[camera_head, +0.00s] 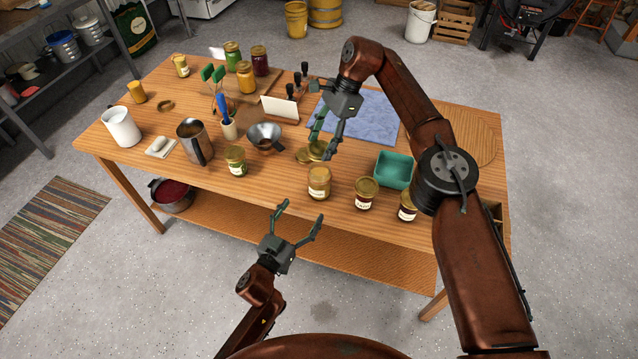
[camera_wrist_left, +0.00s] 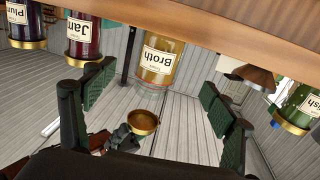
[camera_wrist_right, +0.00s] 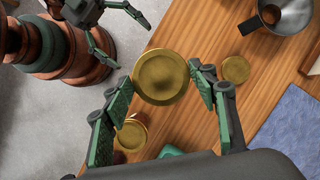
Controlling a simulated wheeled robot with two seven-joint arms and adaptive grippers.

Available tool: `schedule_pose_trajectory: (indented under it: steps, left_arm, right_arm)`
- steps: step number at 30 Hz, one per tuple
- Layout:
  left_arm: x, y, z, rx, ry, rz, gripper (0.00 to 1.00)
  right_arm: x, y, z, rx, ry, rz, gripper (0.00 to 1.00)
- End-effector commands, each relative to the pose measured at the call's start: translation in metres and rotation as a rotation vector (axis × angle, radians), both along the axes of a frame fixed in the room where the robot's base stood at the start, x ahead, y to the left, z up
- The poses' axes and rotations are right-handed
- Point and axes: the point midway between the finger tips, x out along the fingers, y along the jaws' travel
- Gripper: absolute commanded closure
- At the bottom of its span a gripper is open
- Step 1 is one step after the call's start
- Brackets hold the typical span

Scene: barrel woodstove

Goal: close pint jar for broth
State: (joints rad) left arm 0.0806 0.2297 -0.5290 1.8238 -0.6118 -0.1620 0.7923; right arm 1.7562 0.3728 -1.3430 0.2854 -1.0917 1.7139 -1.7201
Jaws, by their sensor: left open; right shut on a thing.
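The pint jar labelled "Broth" (camera_head: 319,184) stands upright near the table's front edge. It shows upside down in the left wrist view (camera_wrist_left: 162,58), with no lid on its mouth. My right gripper (camera_head: 325,146) is shut on a gold lid (camera_wrist_right: 161,77), held level between its fingertips above the table. The held lid also shows in the left wrist view (camera_wrist_left: 143,122), apart from the jar. In the right wrist view the broth jar cannot be made out. My left gripper (camera_head: 297,222) is open and empty in front of the table edge, facing the jar.
A second gold lid (camera_wrist_right: 236,69) lies on the table. Lidded jars (camera_head: 365,193) and (camera_head: 407,206) stand right of the broth jar, before a teal bin (camera_head: 394,170). A blue cloth (camera_head: 365,115) lies behind.

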Motion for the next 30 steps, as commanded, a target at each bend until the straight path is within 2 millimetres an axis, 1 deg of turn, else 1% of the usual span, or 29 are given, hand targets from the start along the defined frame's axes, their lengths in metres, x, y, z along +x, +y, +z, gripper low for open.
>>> schedule_pose_trajectory:
  steps: [8,11,14,24,30]
  left_arm:
    - [0.002,-0.001,-0.001,0.001,0.002,-0.002,0.22]
    - [0.008,-0.003,-0.001,0.001,0.0,-0.001,0.22]
    - [0.018,-0.008,0.0,0.002,0.0,0.0,0.22]
    - [0.073,-0.036,0.0,0.0,0.001,0.002,0.22]
    - [0.098,-0.048,-0.001,0.0,0.001,0.002,0.22]
  right_arm:
    - [0.0,-0.002,-0.002,-0.001,0.002,-0.001,0.6]
    - [0.0,-0.001,-0.002,-0.001,0.001,-0.001,0.6]
    - [0.0,0.0,-0.002,0.0,0.001,0.0,0.6]
    - [0.0,0.001,-0.002,0.0,0.001,0.004,0.6]
    - [0.0,0.001,-0.002,0.0,0.001,0.003,0.6]
